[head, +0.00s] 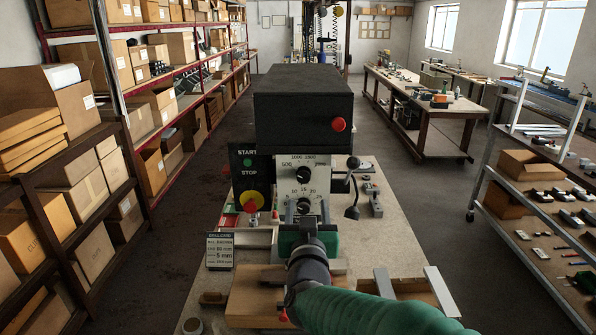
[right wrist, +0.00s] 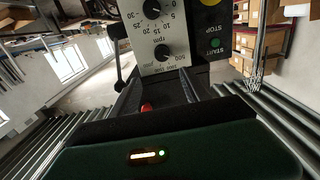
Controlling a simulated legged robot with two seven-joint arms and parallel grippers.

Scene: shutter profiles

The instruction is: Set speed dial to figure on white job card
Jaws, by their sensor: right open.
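The machine's pale panel (head: 303,186) carries two black dials. The upper dial (head: 302,174), with rpm figures such as 500 and 1000, also shows upside down in the right wrist view (right wrist: 162,52). The lower dial (head: 303,206) has smaller figures, and it is at the top of the right wrist view (right wrist: 152,9). Their exact settings are too small to read. My right gripper (head: 304,224) is open in front of the panel, low near the lower dial, holding nothing visible.
A black plate (head: 249,172) with START and STOP buttons and a red-and-yellow knob (head: 251,203) adjoins the panel's left. A black-knobbed lever (head: 352,163) is right. The black machine head (head: 303,113) overhangs the panel. Wooden boards (head: 262,290) lie in front on the bench.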

